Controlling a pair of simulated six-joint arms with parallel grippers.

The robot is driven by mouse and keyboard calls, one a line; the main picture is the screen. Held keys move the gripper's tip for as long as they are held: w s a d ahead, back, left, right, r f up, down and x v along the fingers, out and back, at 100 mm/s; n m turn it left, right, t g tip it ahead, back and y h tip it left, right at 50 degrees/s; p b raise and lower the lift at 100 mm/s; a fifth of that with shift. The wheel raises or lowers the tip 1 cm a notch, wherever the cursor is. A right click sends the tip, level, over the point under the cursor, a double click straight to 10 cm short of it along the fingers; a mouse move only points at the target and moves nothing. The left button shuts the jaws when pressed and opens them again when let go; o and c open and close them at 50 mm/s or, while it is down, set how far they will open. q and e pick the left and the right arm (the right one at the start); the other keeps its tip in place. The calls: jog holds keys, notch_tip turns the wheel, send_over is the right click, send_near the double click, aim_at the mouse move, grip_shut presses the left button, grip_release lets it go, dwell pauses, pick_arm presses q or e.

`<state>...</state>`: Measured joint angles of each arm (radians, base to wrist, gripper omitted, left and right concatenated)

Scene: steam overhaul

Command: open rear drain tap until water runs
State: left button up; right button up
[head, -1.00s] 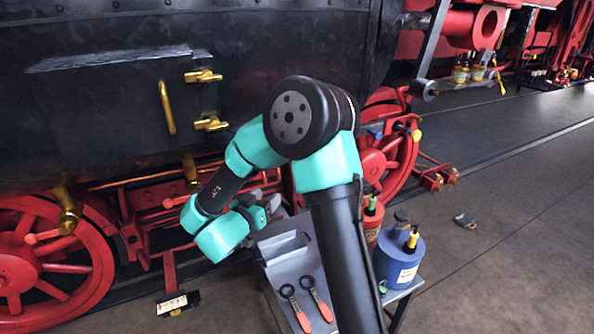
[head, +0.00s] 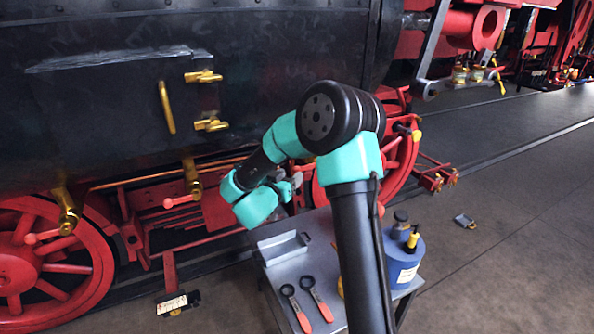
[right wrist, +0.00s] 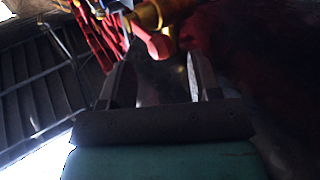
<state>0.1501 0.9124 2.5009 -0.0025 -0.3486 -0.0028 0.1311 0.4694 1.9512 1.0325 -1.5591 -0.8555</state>
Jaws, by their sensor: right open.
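Two brass drain taps with red lever handles hang under the dark locomotive side in the head view: one at the left (head: 67,211), one nearer the middle (head: 191,177). I cannot tell which is the rear one. No running water shows at either. My right gripper (head: 289,190) is right of the middle tap, partly hidden by its own arm. In the right wrist view the right gripper (right wrist: 158,82) is open and empty, with a red rounded handle end (right wrist: 159,46) on a brass fitting just beyond its fingertips. My left gripper is out of view.
Red wheels (head: 60,272) and rods run below the boiler. A metal cart (head: 290,265) beside my right arm bears a tray, two red-handled wrenches (head: 318,298) and a blue can (head: 402,262). The floor at the right is mostly clear, with a small object (head: 464,221) on it.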

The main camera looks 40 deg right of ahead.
aim_at(294, 172)
jog(key=x, duration=0.5)
jog(key=shift+c, duration=0.5)
grip_shut()
